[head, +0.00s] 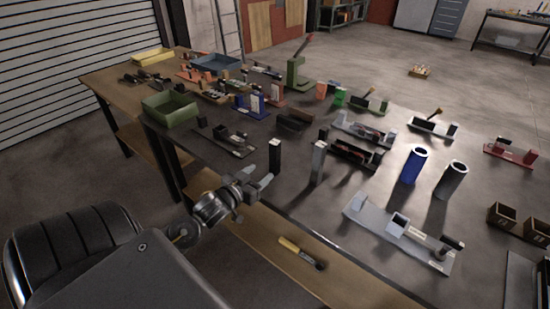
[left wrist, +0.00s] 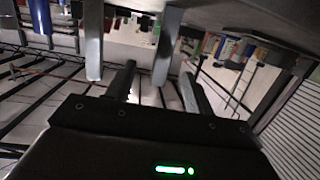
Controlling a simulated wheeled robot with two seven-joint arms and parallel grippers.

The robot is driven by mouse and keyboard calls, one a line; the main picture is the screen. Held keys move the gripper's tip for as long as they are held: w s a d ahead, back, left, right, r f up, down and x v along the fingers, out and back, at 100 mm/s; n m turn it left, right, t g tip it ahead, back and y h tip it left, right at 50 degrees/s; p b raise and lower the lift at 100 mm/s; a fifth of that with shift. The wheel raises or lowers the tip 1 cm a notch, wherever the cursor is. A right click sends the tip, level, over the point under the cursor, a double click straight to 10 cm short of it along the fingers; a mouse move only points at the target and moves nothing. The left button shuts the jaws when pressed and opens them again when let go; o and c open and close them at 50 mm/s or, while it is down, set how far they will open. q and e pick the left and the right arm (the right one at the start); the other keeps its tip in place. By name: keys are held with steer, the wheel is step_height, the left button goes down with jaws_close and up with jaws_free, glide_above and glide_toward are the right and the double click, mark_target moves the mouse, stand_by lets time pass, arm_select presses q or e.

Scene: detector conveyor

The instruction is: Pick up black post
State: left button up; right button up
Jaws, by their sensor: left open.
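The black post (head: 274,157) stands upright near the front edge of the dark table in the head view. My left gripper (head: 256,180) is just in front of it, with its fingers apart and nothing held. Contact between fingers and post cannot be made out. My right gripper is not in view.
A grey post (head: 318,160) stands close to the right of the black post. A blue cylinder (head: 414,165), a dark cylinder (head: 451,180) and a grey fixture (head: 398,233) are further right. A green bin (head: 170,110) is at the left.

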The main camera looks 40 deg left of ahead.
arm_select(q)
steer(key=t, duration=0.2)
glide_toward(278, 141)
steer(key=a, duration=0.2)
steer(key=w, duration=0.3)
steer(key=w+f+p, duration=0.1)
steer(key=w, duration=0.1)
steer(key=shift+w, duration=0.3)
steer(key=shift+w+r, duration=0.15)
steer(key=w+p, duration=0.2)
steer(key=w, duration=0.3)
steer(key=shift+d, duration=0.2)
steer(key=shift+s, duration=0.1)
steer(key=shift+c, duration=0.4)
jaws_close()
